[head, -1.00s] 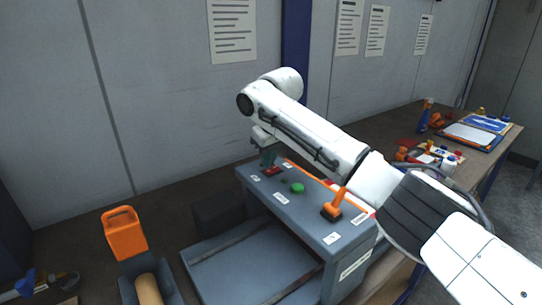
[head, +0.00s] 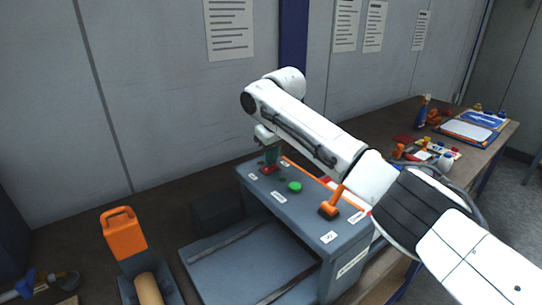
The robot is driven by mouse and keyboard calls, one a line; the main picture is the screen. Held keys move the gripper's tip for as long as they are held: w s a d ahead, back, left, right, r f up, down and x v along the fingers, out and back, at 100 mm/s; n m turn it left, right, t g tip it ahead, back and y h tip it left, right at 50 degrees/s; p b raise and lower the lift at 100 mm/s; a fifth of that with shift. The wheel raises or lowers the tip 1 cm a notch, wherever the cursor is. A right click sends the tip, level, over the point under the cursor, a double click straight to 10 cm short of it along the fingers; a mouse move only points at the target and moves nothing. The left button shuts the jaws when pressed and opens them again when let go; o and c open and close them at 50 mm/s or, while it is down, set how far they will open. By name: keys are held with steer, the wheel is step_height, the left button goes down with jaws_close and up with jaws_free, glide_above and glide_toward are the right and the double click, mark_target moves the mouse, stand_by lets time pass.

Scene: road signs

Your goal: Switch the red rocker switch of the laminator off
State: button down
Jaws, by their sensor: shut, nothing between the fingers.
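The laminator (head: 310,232) is a grey box with a flat bed on its left side. Its top panel carries a small red rocker switch (head: 268,170) near the far left corner, a round green button (head: 295,187) and an orange lever (head: 333,203). My gripper (head: 270,159) is shut and empty, pointing down right at the red switch. The fingertips are small and dark here and seem to touch the switch or hover just above it; I cannot tell which. They partly hide the switch, and its tilt is too small to read.
An orange-handled tool (head: 124,235) with a tan roller (head: 148,290) stands left of the laminator bed. Bottles, a blue sign (head: 478,119) and other items lie on the bench at the far right. A grey wall with posted sheets (head: 229,28) is behind.

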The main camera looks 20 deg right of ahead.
steer(key=r+p, duration=0.4)
steer(key=shift+a+r, duration=0.2)
steer(key=shift+r, duration=0.1)
steer(key=b+v, duration=0.3)
steer(key=v, duration=0.6)
steer(key=shift+s+a, duration=0.35)
steer(key=shift+a, duration=0.1)
